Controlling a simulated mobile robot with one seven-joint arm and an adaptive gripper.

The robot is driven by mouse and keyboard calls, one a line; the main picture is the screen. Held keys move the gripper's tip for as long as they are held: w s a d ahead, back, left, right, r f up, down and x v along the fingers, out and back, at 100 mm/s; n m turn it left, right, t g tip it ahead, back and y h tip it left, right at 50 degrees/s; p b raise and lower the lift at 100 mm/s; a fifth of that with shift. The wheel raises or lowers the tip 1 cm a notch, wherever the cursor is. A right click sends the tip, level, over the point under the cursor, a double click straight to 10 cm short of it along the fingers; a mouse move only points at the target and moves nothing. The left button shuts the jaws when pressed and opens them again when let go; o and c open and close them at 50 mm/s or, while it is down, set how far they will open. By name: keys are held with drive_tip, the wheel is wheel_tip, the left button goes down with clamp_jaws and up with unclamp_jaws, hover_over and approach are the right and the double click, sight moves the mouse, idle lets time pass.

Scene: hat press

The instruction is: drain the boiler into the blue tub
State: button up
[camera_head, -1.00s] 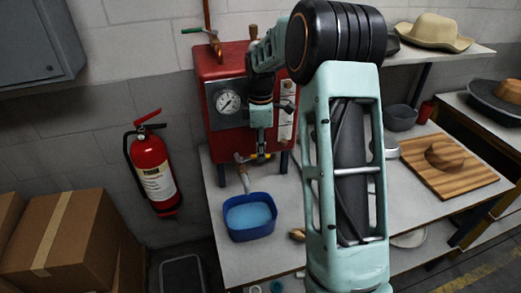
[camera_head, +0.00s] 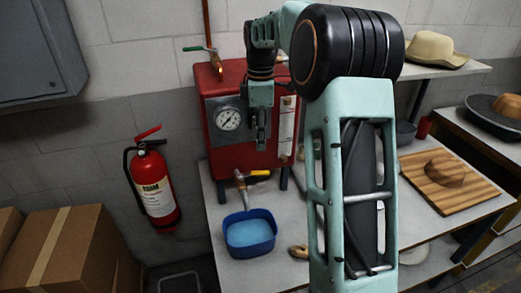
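The red boiler (camera_head: 222,157) stands on the work table, with a round gauge (camera_head: 229,119) and a sight tube (camera_head: 287,125) on its front. Low on its front is a drain tap (camera_head: 240,182) with a yellow handle (camera_head: 259,173) pointing right. The blue tub (camera_head: 249,248) sits on the table below the tap's spout; a pale blue surface shows inside it. My gripper (camera_head: 262,146) hangs down in front of the boiler, above the yellow handle and apart from it in the picture. Its fingers are small and dark, so their opening is unclear.
A green-handled valve (camera_head: 200,49) is on the boiler's top pipe. A wooden board (camera_head: 445,184) with a hat block lies right. My arm hides the table's middle.

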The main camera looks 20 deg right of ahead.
sight(261, 174)
drive_tip(key=shift+r, duration=0.5)
drive_tip(key=shift+c, duration=0.2)
drive_tip(key=shift+c, duration=1.4)
drive_tip(key=shift+s+a+f+m, duration=0.1)
drive_tip(key=shift+s+a+m, duration=0.25)
drive_tip(key=shift+m, duration=0.35)
drive_tip(key=c, duration=0.5)
drive_tip(key=s+m, duration=0.1)
drive_tip(key=m, duration=0.1)
drive_tip(key=s+m+t+h+b, duration=0.1)
drive_tip(key=m, duration=0.1)
drive_tip(key=s+a+m+t, duration=0.1)
drive_tip(key=s+m, duration=0.1)
drive_tip(key=m, duration=0.1)
drive_tip(key=shift+f, duration=0.3)
drive_tip(key=s+f+m+t+b, duration=0.2)
drive_tip(key=s+m, duration=0.4)
drive_tip(key=m, duration=0.4)
drive_tip(key=shift+w+d+f+p, duration=0.15)
drive_tip(key=shift+w+f+p, duration=0.1)
drive_tip(key=shift+w+f, duration=1.2)
drive_tip(key=shift+w+d+f+p, duration=0.25)
drive_tip(key=shift+w+f, duration=0.8)
drive_tip(key=shift+f, duration=0.7)
drive_tip(key=shift+w+d+f+p, duration=0.1)
drive_tip(key=shift+w+f+p, duration=0.2)
drive_tip(key=shift+w+f, duration=1.15)
